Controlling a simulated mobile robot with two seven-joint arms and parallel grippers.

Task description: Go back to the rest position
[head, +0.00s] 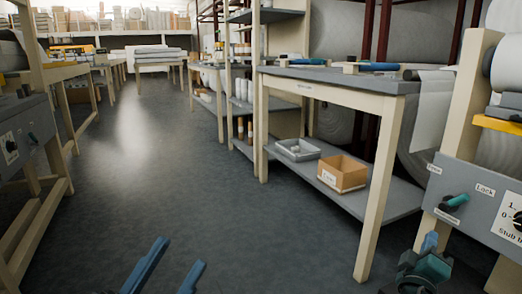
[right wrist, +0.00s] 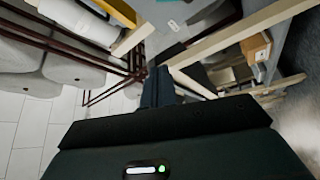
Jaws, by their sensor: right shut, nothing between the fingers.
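My left gripper (head: 168,270) shows at the bottom edge of the head view as two blue fingers. They are apart with only floor between them, so it is open and empty. My right gripper (head: 430,243) is at the lower right of the head view, in front of the grey control panel (head: 478,208); I cannot tell whether it touches it. In the right wrist view its blue fingers (right wrist: 158,86) are together with nothing held.
A workbench (head: 340,76) with a lower shelf stands right of centre. The shelf holds a cardboard box (head: 343,172) and a grey tray (head: 297,149). Another wooden-legged frame (head: 28,190) stands at the left. The grey floor (head: 150,180) between them is clear.

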